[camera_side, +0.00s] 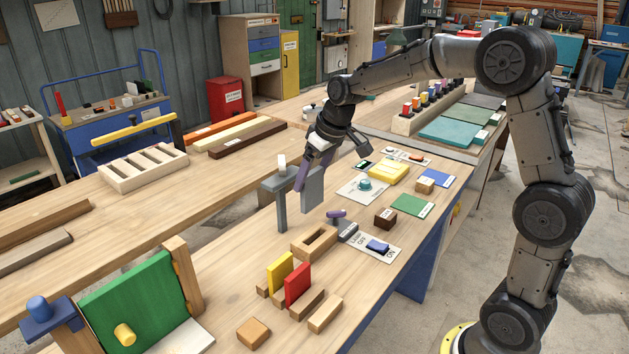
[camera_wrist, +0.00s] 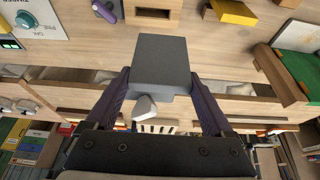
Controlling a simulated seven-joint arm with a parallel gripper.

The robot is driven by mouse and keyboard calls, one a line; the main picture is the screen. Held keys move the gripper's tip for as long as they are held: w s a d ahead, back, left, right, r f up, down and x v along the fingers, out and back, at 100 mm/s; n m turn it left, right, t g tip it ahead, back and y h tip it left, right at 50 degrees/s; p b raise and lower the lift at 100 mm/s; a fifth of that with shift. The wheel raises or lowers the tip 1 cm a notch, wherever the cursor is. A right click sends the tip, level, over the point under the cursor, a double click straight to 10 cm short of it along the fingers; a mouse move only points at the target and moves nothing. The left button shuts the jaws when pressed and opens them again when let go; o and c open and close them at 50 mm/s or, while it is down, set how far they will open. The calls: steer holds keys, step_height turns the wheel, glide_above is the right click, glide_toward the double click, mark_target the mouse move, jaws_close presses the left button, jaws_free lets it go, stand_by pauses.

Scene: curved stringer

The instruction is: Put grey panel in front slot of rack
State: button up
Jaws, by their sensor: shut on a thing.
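My gripper (camera_side: 306,180), with purple fingers, is shut on a grey panel (camera_side: 313,188) above the bench. In the wrist view the grey panel (camera_wrist: 162,62) sits between both fingers. A grey upright piece (camera_side: 281,212) with a flat top and a white peg (camera_side: 281,160) shows left of the near finger; I cannot tell if it joins the panel. The wooden rack (camera_side: 325,313) stands nearer the camera, below the gripper in the picture. It holds a yellow panel (camera_side: 280,272) and an upright red panel (camera_side: 298,284). The front slot, between the two nearest bars, looks empty.
A wooden block with an opening (camera_side: 314,243) lies between gripper and rack. A grey lever switch (camera_side: 344,231) and dark block (camera_side: 385,218) are to the right. A green hinged board (camera_side: 130,300) stands at front left. A loose wooden block (camera_side: 253,332) lies near the rack.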

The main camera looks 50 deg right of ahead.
steer(key=s+a, duration=1.2)
steer(key=a, duration=0.2)
step_height(320, 180, down, 6)
steer(key=shift+d+r, duration=0.1)
steer(key=shift+d, duration=0.05)
steer(key=shift+f, duration=2.85)
steer(key=shift+f, duration=1.75)
steer(key=o, duration=1.1)
